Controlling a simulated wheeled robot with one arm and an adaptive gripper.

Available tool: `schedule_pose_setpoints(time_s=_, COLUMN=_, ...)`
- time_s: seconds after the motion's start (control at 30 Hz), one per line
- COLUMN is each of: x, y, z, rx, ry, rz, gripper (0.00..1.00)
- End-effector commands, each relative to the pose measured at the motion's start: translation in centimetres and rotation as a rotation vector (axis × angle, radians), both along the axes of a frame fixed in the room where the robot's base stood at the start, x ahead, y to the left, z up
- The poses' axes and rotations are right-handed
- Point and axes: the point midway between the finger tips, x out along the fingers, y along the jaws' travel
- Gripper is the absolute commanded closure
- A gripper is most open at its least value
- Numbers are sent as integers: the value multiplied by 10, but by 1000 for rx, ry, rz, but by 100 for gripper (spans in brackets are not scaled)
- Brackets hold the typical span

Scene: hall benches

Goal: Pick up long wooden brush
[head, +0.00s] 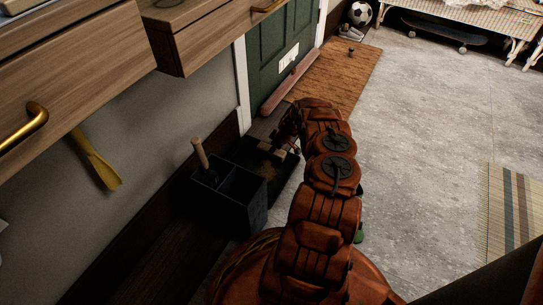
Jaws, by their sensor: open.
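A light wooden handle (200,153) stands tilted out of a dark open box (228,199) by the wall. It may be the long wooden brush, but its lower end is hidden inside the box. Small tan pieces (266,168) lie on a dark tray beyond the box, and I cannot tell what they are. My gripper (287,130) is at the far end of my orange arm, over the tray's right side. My own arm partly hides it. It is open, and I see nothing held in it.
A yellow shoehorn-like object (96,160) hangs under the wooden drawers (200,35). A green door (280,50) has a rolled draught stopper (291,82) and brown mat (333,80) before it. A football (360,14) and skateboard (440,32) are far off.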

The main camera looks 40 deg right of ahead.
Motion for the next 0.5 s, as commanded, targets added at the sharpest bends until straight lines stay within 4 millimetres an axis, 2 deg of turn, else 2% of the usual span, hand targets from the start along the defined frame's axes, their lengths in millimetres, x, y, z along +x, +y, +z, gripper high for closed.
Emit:
schedule_pose_setpoints(time_s=0.07, x=4, y=2, z=-9, rx=0, ry=-1, rz=2, gripper=46)
schedule_pose_setpoints(time_s=0.3, x=4, y=2, z=-8, rx=0, ry=0, rz=2, gripper=46)
schedule_pose_setpoints(time_s=0.5, x=4, y=2, z=-8, rx=0, ry=0, rz=2, gripper=67)
